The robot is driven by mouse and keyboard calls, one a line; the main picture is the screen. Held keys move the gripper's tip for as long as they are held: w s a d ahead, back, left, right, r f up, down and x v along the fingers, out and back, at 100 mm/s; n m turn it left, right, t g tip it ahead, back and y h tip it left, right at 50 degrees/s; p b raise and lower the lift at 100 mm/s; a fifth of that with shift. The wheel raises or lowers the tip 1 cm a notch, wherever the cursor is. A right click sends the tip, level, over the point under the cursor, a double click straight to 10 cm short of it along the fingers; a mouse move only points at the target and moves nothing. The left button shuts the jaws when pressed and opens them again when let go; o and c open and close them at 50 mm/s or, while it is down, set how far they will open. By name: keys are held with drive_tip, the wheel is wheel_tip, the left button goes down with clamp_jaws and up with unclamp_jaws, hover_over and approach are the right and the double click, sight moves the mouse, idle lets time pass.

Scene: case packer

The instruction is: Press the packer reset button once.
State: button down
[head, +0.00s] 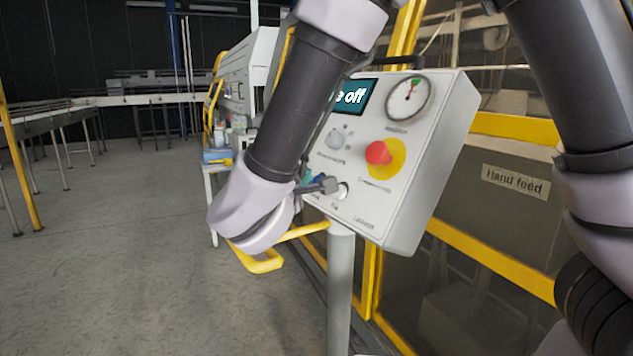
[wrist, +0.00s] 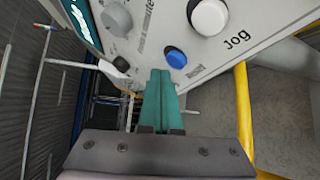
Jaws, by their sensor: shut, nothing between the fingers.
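The grey control panel (head: 420,195) stands on a post and also fills the top of the wrist view (wrist: 275,22). In the wrist view a blue button (wrist: 176,59) in a dark ring is on it, with small lettering beside it too blurred to read. My gripper (wrist: 160,73) has teal fingers, shut and empty. Their tips are just below and left of the blue button in the picture; I cannot tell whether they touch the panel. In the head view my arm hides most of the gripper and the blue button; a bit of teal (head: 313,184) shows.
A white button (wrist: 210,17) by the word "Jog" is close to the blue one. A grey knob (wrist: 117,19) and a black switch (wrist: 121,65) are to the left. The panel also has a red mushroom button (head: 379,153), a gauge (head: 408,98) and a display (head: 353,97). Yellow rails (head: 490,262) run behind.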

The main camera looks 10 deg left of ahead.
drive_tip(key=shift+s+a+r, duration=0.65)
drive_tip(key=shift+s+a, duration=0.1)
drive_tip(key=shift+a, duration=0.1)
drive_tip(key=shift+s+a+r, duration=0.6)
drive_tip(key=shift+s+a, duration=0.1)
drive_tip(key=shift+a, duration=0.1)
drive_tip(key=shift+s, duration=0.1)
